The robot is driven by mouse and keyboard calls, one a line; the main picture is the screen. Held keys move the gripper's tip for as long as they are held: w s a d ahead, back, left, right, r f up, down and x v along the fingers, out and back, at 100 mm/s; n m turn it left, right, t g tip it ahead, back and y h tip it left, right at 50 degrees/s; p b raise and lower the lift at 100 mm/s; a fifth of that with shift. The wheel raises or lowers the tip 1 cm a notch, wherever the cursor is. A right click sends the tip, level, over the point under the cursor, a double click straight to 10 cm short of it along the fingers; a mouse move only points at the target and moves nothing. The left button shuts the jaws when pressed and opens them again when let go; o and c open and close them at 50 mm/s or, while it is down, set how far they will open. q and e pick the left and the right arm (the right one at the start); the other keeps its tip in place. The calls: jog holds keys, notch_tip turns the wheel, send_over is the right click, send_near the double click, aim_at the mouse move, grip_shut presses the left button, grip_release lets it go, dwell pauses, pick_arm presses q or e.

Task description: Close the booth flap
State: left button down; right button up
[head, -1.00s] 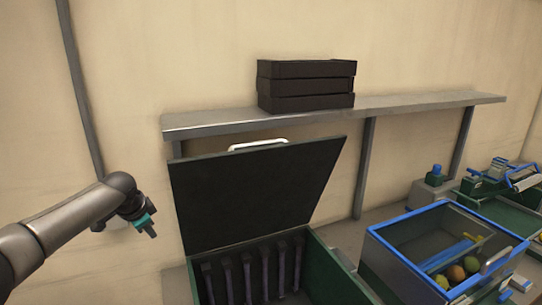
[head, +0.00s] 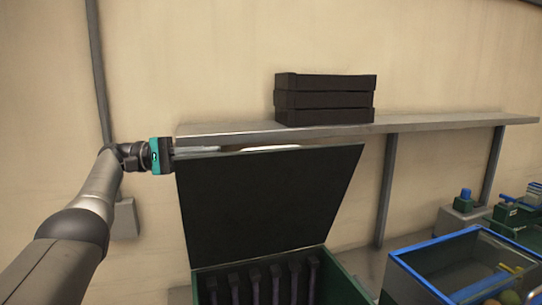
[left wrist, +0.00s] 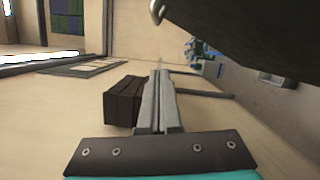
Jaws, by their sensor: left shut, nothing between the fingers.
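The booth flap (head: 270,205) is a black panel standing open, tilted up behind the green booth (head: 340,287). Its pale handle (head: 270,148) barely shows over the top edge; it also shows in the left wrist view (left wrist: 157,11), near the dark flap (left wrist: 255,35). My left gripper (head: 215,150) is at the flap's top left corner, its fingers pointing right along the top edge toward the handle. In the left wrist view its fingers (left wrist: 160,88) are together and empty. I cannot tell whether they touch the flap. My right gripper is not in view.
A metal shelf (head: 430,123) on the wall behind carries stacked black crates (head: 325,100), close above the flap. A blue-rimmed bin (head: 440,241) stands to the right of the booth. Inside the booth are several upright dark strips (head: 255,285).

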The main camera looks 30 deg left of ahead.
pick_arm(q)
jog(key=w+d+r+p, duration=0.1)
jog(key=w+d+p, duration=0.2)
jog(key=d, duration=0.8)
jog(key=shift+r, duration=0.25)
dwell(0.6)
